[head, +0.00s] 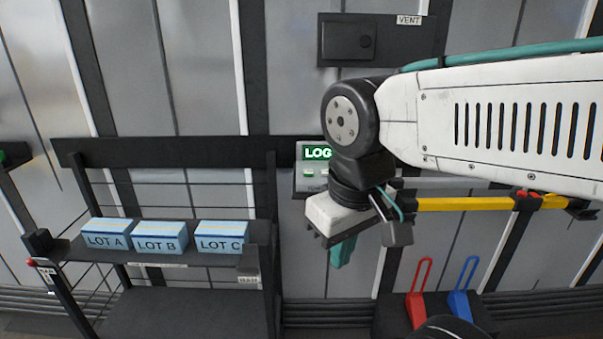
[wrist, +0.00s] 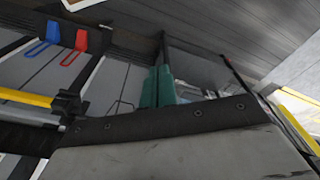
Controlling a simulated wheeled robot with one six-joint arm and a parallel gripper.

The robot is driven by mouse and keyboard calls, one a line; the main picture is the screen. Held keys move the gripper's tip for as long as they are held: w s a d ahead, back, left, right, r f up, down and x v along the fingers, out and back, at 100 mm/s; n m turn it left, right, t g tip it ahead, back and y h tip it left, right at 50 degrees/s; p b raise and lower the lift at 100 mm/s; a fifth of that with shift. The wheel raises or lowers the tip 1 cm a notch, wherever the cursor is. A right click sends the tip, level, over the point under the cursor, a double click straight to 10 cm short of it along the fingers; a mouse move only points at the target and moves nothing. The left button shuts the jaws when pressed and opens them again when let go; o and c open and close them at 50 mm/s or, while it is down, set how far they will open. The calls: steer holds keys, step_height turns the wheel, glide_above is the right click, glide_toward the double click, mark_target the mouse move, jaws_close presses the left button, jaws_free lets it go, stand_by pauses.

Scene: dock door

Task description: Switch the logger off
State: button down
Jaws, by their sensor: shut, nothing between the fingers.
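The logger (head: 309,152) is a grey box on the wall in the head view, with a lit green display reading "LOG" and small green buttons beneath it. My arm covers its right part, so the rest of its face is hidden. My gripper (head: 342,252) is below and slightly right of the logger, pointing down, with its teal fingers together and empty. In the wrist view the gripper fingers (wrist: 157,88) are also shut with nothing between them. The logger does not show in the wrist view.
A rack (head: 180,304) at left holds boxes LOT A (head: 106,240), LOT B (head: 160,245) and LOT C (head: 221,244). A yellow bar (head: 460,204) runs right of my gripper. Red (head: 416,308) and blue (head: 459,305) handled items stand below it. A vent panel (head: 350,40) is above.

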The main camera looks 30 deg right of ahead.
steer(key=w+d+r+m+t+h, duration=0.1)
steer(key=w+d+r+h, duration=0.1)
steer(key=w+d, duration=0.5)
steer(key=w+d+r+m+t+h, duration=0.1)
steer(key=w+d+r+h, duration=0.25)
steer(key=w, duration=0.75)
steer(key=t+h, duration=0.2)
glide_above(307, 173)
steer(key=shift+n, duration=0.3)
steer(key=shift+f, duration=0.15)
steer(key=shift+f, duration=4.25)
steer(key=shift+f, duration=0.1)
steer(key=shift+f, duration=0.3)
